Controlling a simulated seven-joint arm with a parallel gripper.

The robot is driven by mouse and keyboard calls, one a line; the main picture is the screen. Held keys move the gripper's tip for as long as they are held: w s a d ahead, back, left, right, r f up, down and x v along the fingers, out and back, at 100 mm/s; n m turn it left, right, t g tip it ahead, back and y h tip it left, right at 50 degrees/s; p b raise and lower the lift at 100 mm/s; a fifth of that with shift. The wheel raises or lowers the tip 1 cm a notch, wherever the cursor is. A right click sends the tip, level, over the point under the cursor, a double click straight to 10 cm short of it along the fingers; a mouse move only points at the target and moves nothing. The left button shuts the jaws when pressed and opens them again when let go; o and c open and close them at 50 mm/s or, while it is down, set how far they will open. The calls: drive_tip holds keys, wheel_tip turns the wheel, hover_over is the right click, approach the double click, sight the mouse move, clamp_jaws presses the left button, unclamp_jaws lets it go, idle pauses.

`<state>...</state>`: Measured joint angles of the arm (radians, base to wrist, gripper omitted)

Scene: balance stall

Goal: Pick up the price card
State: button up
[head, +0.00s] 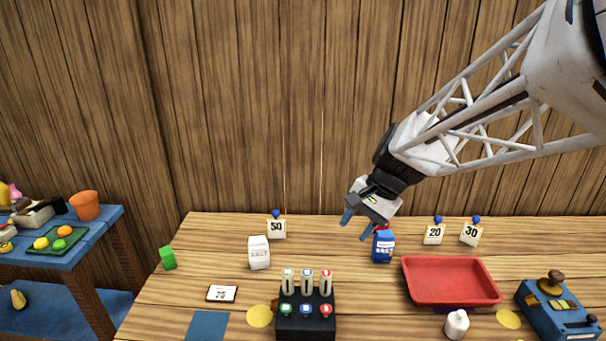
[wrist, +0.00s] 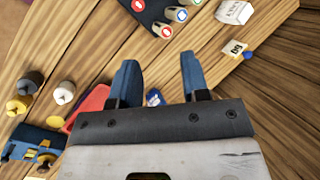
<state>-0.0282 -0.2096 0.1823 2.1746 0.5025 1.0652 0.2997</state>
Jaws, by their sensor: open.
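A white price card reading 75 with a dark edge (head: 221,293) lies flat at the left front of the table; I do not see it in the wrist view. Other number cards stand upright in holders with blue knobs: 50 (head: 277,229), 20 (head: 433,235) and 30 (head: 470,235). The 50 card also shows in the wrist view (wrist: 235,47). My gripper (head: 357,226) is open and empty above the back middle of the table, up and to the right of the 75 card and apart from it. Its two blue fingers show in the wrist view (wrist: 157,72).
A white carton (head: 259,253) and a black rack of marked sticks (head: 306,316) stand near the 75 card. A blue carton (head: 383,246) is close below my gripper. A red tray (head: 450,278), a white bottle (head: 456,324) and a blue box (head: 556,309) are at right.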

drive_tip(key=w+a+f+m+g+y, duration=0.1)
drive_tip(key=w+a+f+m+y, duration=0.2)
drive_tip(key=w, duration=0.6)
drive_tip(key=w+a+f+m+y, duration=0.15)
drive_tip(key=w+a+f, duration=0.35)
drive_tip(key=w, duration=0.5)
drive_tip(key=m+y, duration=0.4)
drive_tip(key=m, duration=0.3)
approach(283, 219)
drive_tip(key=shift+n, duration=0.25)
drive_tip(key=x, duration=0.5)
drive_tip(key=shift+x, duration=1.25)
drive_tip(key=shift+a, duration=0.1)
drive_tip(key=shift+x, duration=2.55)
drive_tip(key=shift+w+f, duration=0.1)
